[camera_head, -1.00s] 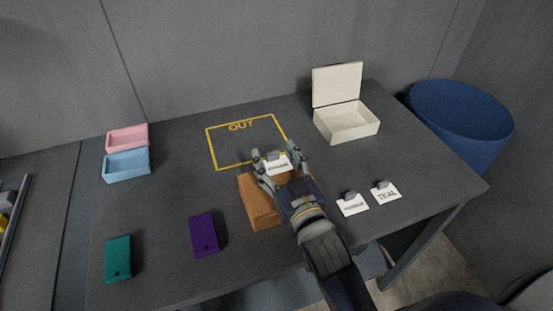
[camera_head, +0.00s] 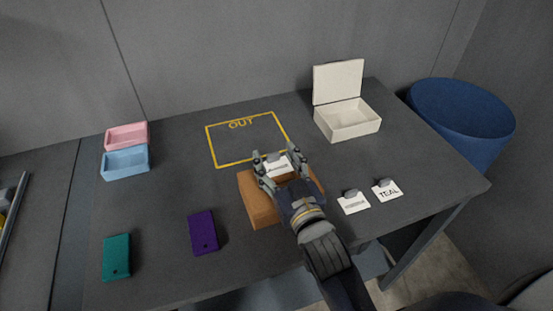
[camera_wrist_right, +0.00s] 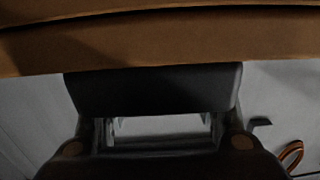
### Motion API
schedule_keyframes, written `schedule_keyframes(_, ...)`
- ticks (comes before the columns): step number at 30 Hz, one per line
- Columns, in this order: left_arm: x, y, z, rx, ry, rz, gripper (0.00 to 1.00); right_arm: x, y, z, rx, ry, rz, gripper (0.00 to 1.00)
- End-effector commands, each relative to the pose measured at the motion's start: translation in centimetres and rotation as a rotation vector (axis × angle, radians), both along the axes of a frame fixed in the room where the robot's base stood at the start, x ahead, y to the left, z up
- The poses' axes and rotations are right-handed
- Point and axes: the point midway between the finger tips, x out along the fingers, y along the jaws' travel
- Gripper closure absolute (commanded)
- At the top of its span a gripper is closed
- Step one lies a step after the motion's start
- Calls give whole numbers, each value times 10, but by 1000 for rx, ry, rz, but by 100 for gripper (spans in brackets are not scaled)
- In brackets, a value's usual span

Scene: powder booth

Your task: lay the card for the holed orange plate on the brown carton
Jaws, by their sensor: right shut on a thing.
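The brown carton (camera_head: 259,204) stands near the middle of the table, partly hidden under my right arm. My right gripper (camera_head: 276,157) is over its far side, shut on a white card (camera_head: 279,169) with a grey grip piece; its print is too small to read surely. I cannot tell whether the card touches the carton. In the right wrist view the brown carton (camera_wrist_right: 160,45) spans the top, close to a dark block (camera_wrist_right: 155,90) at the jaws. No orange plate is seen in the head view. My left gripper is out of view.
A TEAL card (camera_head: 389,192) and another card (camera_head: 354,205) lie at right. Holed purple (camera_head: 203,233) and teal (camera_head: 117,257) plates lie at left. Pink (camera_head: 127,136) and blue (camera_head: 126,163) trays, an empty OUT outline (camera_head: 208,145), an open white box (camera_head: 347,121) and a blue bin (camera_head: 465,120) surround.

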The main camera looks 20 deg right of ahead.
Motion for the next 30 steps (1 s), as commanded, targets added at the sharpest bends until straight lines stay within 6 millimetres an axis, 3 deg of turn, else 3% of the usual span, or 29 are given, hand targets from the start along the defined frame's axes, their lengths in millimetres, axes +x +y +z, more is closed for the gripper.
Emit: schedule_keyframes(30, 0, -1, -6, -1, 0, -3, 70, -1, 0, -19, -2, 17, 0, 57)
